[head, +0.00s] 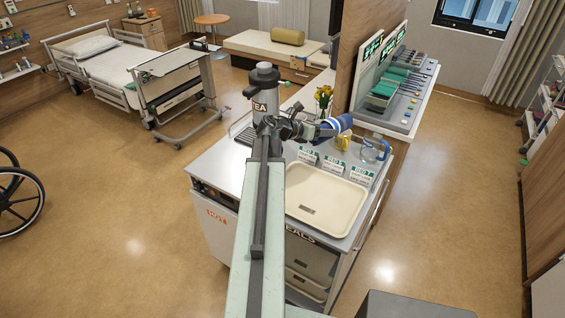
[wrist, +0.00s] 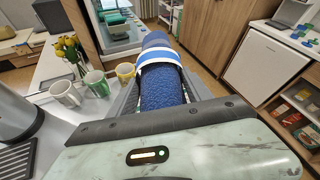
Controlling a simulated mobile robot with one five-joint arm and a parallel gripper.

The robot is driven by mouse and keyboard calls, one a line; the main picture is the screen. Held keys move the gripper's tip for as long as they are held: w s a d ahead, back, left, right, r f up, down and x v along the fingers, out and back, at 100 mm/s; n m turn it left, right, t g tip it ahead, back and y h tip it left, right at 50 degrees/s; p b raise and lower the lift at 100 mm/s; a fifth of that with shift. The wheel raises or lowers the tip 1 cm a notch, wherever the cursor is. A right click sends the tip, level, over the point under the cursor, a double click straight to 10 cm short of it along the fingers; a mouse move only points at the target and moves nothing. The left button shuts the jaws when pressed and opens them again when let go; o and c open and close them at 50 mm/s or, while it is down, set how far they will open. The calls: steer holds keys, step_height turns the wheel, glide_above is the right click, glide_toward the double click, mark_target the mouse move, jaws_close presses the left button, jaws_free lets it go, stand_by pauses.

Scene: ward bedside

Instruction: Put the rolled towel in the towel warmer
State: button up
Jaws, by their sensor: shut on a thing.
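The rolled towel (wrist: 165,90) is dark blue with a white band and points away from me in the wrist view. It also shows in the head view as a small blue and white roll (head: 337,124) above the trolley top. My gripper (head: 318,130) is shut on the towel, with a grey finger on each side of it (wrist: 160,98). I cannot tell which thing is the towel warmer. A white door marked HOT (head: 216,217) is on the trolley's left side, and a white cabinet (wrist: 262,68) stands at the right in the wrist view.
The trolley carries a cream tray (head: 327,203), bed cards (head: 333,166), a glass jug (head: 374,150) and a tea urn (head: 263,85). Mugs (wrist: 96,82) and yellow flowers (wrist: 68,50) stand left of my gripper. The floor (head: 455,190) to the right is clear.

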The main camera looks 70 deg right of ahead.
steer(key=w+f+n+t+h+b, duration=0.1)
steer(key=w+f+n+t+b, duration=0.1)
steer(key=w+f+b, duration=0.65)
steer(key=w+f+n+t+h+b, duration=0.15)
steer(key=w+f+b, duration=0.45)
steer(key=w, duration=0.6)
steer(key=shift+n+t, duration=0.25)
steer(key=shift+t, duration=0.1)
step_height(320, 180, down, 10)
steer(key=b, duration=1)
steer(key=shift+s, duration=0.15)
steer(key=shift+r, duration=0.2)
steer(key=shift+f, duration=0.15)
steer(key=o, duration=1.4)
steer(key=shift+o, duration=0.2)
